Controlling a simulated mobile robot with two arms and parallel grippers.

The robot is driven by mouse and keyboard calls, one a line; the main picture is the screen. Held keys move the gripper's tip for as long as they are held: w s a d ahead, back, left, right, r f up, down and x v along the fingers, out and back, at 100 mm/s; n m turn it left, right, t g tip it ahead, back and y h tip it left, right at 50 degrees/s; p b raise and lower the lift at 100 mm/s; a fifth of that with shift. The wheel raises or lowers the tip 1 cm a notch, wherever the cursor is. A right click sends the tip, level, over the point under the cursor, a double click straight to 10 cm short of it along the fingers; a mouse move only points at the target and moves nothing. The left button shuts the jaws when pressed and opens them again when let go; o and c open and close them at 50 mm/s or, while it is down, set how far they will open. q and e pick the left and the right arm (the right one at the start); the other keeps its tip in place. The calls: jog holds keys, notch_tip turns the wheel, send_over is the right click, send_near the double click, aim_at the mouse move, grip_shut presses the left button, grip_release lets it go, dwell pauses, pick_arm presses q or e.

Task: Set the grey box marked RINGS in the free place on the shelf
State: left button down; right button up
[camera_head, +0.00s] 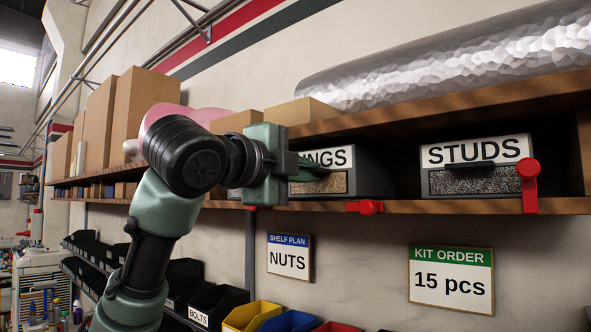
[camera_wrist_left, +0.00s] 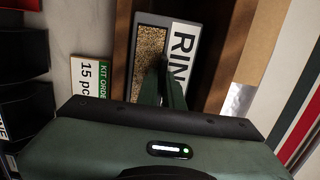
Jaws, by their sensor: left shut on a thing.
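The grey box marked RINGS (camera_head: 372,172) is in the lower shelf opening, its front close to the wooden shelf's (camera_head: 450,206) edge. Its label is partly hidden by my gripper and reads "NGS". In the left wrist view the box (camera_wrist_left: 197,75) shows a speckled window beside its label. My left gripper (camera_head: 318,178) is at the box's front, shut on it, apparently at the handle; the fingers (camera_wrist_left: 165,88) cover the exact grip. A grey box marked STUDS (camera_head: 475,180) stands to the right, with a dark gap between the boxes. My right gripper is out of view.
A red latch (camera_head: 365,207) lies sideways at the shelf edge below the RINGS box. Another red latch (camera_head: 529,186) stands upright before the STUDS box. Signs "SHELF PLAN NUTS" (camera_head: 289,258) and "KIT ORDER 15 pcs" (camera_head: 450,280) hang below. Several bins stand lower left.

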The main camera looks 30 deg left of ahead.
pick_arm(q)
jog(key=shift+w+d, duration=0.15)
jog(key=shift+w, duration=0.9)
jog(key=shift+w+d, duration=0.1)
jog(key=shift+w, duration=0.95)
jog(key=c, duration=1.5)
grip_release()
jog(key=shift+s, duration=0.1)
jog(key=shift+f, duration=0.25)
jog(key=s+b, duration=0.2)
jog(key=s, duration=0.2)
jog(key=s+b, duration=0.2)
jog(key=s, duration=0.1)
jog(key=shift+s+a+r, duration=0.15)
jog(key=shift+s+a, duration=0.05)
jog(key=shift+s, duration=0.2)
